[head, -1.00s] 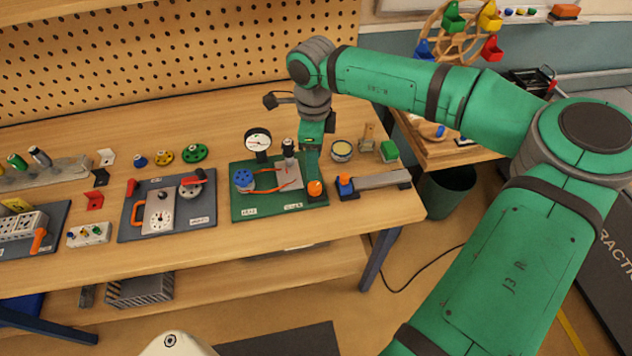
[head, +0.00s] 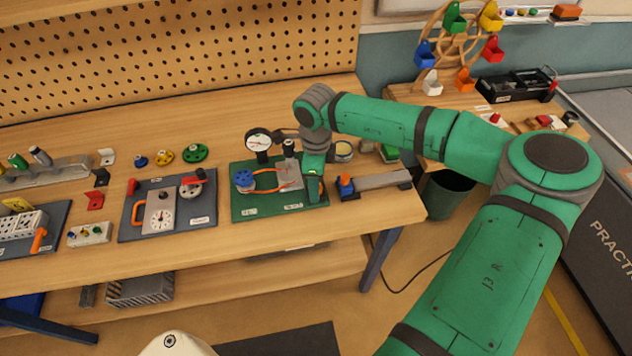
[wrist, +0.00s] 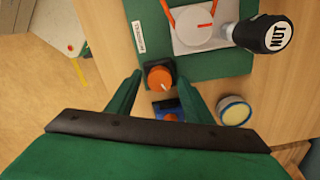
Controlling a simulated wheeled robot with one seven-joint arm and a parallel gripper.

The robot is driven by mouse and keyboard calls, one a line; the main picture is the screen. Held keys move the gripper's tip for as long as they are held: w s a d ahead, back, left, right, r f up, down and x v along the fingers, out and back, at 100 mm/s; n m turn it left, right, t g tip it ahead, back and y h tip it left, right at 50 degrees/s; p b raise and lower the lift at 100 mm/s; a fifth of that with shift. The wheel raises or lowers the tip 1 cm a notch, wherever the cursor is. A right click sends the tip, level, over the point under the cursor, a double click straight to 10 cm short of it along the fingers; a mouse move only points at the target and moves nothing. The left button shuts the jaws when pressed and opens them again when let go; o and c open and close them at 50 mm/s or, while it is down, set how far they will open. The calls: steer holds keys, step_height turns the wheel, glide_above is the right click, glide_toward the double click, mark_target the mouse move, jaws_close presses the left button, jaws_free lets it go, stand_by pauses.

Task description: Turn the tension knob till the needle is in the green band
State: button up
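The orange tension knob (wrist: 160,78) sits on a dark square base at the corner of the green board (head: 250,210). It has a pale pointer mark on top. My gripper (wrist: 159,76) is open, with one finger on each side of the knob. I cannot tell whether the fingers touch it. In the head view my gripper (head: 314,190) is down at the board's right side and hides the knob. The round white gauge (head: 258,142) stands at the back of the board. Its needle and green band are too small to read.
A blue wheel (head: 243,180) and an orange belt are on the board. A black post marked NUT (wrist: 268,35) stands close by. A blue-and-orange device (head: 347,186) with a grey bar and a round tin (wrist: 233,111) are to the right.

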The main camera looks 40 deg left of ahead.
steer(key=c, duration=0.9)
steer(key=shift+c, duration=0.2)
steer(key=m, duration=0.2)
steer(key=shift+s+a+m, duration=0.15)
steer(key=shift+m, duration=0.15)
steer(key=m, duration=0.4)
steer(key=shift+m, duration=0.3)
steer(key=m, duration=0.4)
steer(key=shift+r+m, duration=0.1)
steer(key=shift+m, duration=1.3)
